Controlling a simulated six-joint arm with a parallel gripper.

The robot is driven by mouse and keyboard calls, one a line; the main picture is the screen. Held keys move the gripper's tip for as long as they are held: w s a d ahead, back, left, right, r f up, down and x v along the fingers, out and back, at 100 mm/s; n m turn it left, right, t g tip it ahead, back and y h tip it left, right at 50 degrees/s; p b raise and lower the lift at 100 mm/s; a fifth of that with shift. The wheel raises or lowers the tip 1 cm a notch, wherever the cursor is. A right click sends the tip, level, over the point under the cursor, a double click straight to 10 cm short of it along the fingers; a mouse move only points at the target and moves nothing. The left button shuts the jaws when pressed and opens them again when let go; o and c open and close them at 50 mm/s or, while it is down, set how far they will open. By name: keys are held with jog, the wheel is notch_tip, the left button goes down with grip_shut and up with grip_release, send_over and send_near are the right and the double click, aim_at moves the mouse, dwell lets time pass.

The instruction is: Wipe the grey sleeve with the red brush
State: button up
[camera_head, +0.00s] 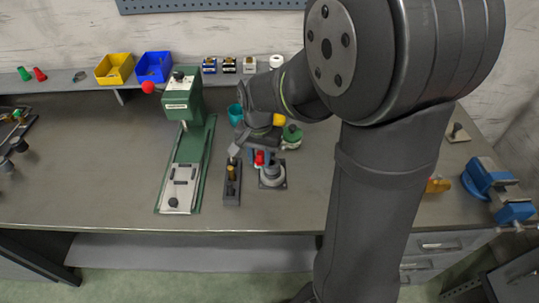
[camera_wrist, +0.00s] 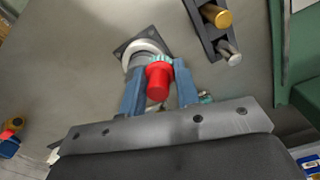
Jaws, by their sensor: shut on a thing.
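My gripper (camera_wrist: 160,68) has its two blue fingers shut on the red brush (camera_wrist: 158,82), which shows a red cap-like end and a teal band between the fingers. In the head view my gripper (camera_head: 260,153) and the red brush (camera_head: 260,158) are small, just behind and slightly left of the grey sleeve. The grey sleeve (camera_head: 272,178) is a pale round piece on a dark square plate; it also shows in the wrist view (camera_wrist: 145,47), just beyond the brush. The brush's far end is hidden, and I cannot tell whether it touches the sleeve.
A dark block (camera_head: 232,190) with a brass pin and a steel pin stands left of the sleeve. A green press (camera_head: 183,100) stands farther left. A green round item (camera_head: 292,134) sits behind. A blue vise (camera_head: 488,178) is at far right. The left bench is mostly clear.

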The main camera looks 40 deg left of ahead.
jog(key=shift+w+d+f, duration=0.1)
jog(key=shift+w+d, duration=1)
jog(key=shift+w, duration=0.2)
jog(key=shift+w+d+f, duration=0.1)
jog(key=shift+w+d, duration=1)
jog(key=shift+w, duration=0.15)
notch_tip(320, 180, up, 9)
jog(key=shift+f, duration=0.2)
jog(key=shift+w+d, duration=0.1)
jog(key=w+d+f+m, duration=0.1)
jog(key=w+d, duration=0.2)
jog(key=w, duration=0.3)
jog(key=w+d+f+m, duration=0.1)
jog(key=w+d+m, duration=0.1)
jog(key=w, duration=0.4)
jog(key=w+d+f+m, duration=0.2)
jog(key=w+d, duration=0.8)
jog(key=d, duration=0.5)
jog(key=w+d+f+m, duration=0.3)
jog(key=w+d, duration=0.7)
jog(key=d, duration=0.4)
jog(key=shift+w+d+m, duration=0.4)
jog(key=shift+m, duration=0.1)
